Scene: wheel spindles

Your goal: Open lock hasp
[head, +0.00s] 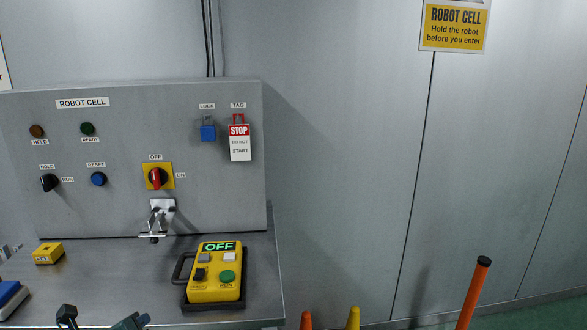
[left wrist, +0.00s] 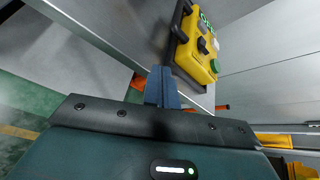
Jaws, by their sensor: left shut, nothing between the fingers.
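The metal lock hasp (head: 157,218) hangs on the front of the grey control panel (head: 215,190), just below the red and yellow rotary switch (head: 156,177). Its lower part sticks out over the bench, and I cannot tell whether its jaws are closed. The hasp is not seen there. My right gripper is in neither view.
A yellow pendant (head: 215,273) in a dark holder stands on the bench (head: 100,275); it also shows in the left wrist view (left wrist: 193,52). A blue padlock (head: 208,132) and STOP tag (head: 239,142) hang on the panel. A small yellow block (head: 48,252) lies left.

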